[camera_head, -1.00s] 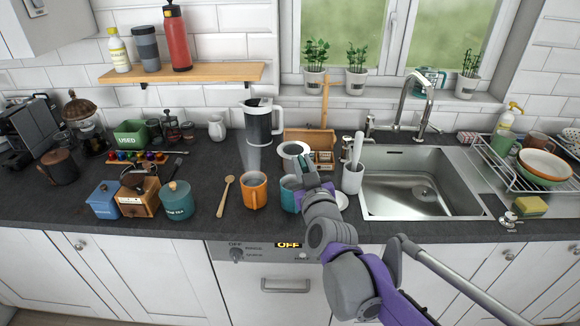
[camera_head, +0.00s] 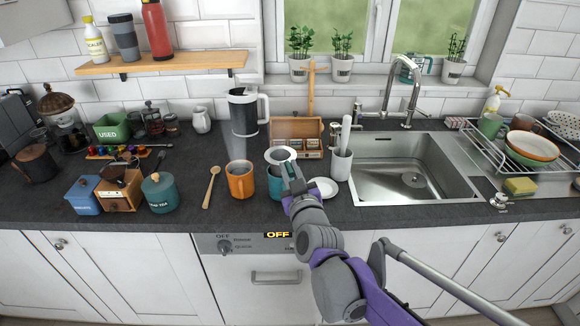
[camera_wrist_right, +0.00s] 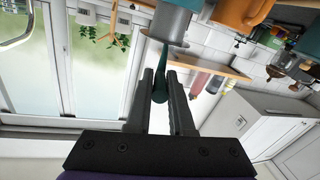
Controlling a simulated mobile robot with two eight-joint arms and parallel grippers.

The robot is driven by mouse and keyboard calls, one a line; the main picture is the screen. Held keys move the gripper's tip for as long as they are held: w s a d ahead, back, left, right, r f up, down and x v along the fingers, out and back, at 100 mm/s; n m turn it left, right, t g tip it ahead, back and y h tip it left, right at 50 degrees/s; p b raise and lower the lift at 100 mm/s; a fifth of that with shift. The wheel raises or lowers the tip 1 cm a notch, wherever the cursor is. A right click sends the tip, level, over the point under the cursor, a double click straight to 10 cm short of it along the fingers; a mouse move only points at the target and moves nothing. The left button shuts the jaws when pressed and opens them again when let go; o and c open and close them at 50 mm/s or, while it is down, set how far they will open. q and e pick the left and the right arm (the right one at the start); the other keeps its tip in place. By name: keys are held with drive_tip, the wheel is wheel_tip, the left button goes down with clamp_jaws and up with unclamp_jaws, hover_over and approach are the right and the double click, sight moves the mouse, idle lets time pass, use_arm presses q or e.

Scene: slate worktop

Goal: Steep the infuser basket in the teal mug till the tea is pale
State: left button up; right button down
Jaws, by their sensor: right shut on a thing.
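My right gripper (camera_head: 291,174) is shut on the teal handle (camera_wrist_right: 159,88) of the infuser basket, as the right wrist view shows. The basket's silver rim (camera_head: 280,154) is upright and just above the teal mug (camera_head: 273,183). In the right wrist view the basket's metal wall (camera_wrist_right: 167,22) shows, with a piece of teal mug beyond it. Its lower end is hidden, so I cannot tell whether it reaches inside the mug. My gripper covers the mug's right side, and the tea is hidden. My left gripper is out of view.
An orange mug (camera_head: 240,182) stands close on the left, with a wooden spoon (camera_head: 211,187) beyond it. A white saucer (camera_head: 325,188) and a utensil crock (camera_head: 341,165) are to the right, before the sink (camera_head: 400,170). A kettle (camera_head: 243,112) and wooden box (camera_head: 300,130) stand behind.

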drive_tip(key=shift+f+b, duration=1.4)
drive_tip(key=shift+f, duration=1)
idle(0.5)
wheel_tip(320, 180, up, 6)
drive_tip(key=p, duration=0.4)
drive_tip(key=shift+p, duration=0.3)
drive_tip(key=shift+r+p, duration=0.75)
drive_tip(key=shift+r, duration=0.45)
drive_tip(key=shift+r+p, duration=0.8)
drive_tip(key=shift+r, duration=0.75)
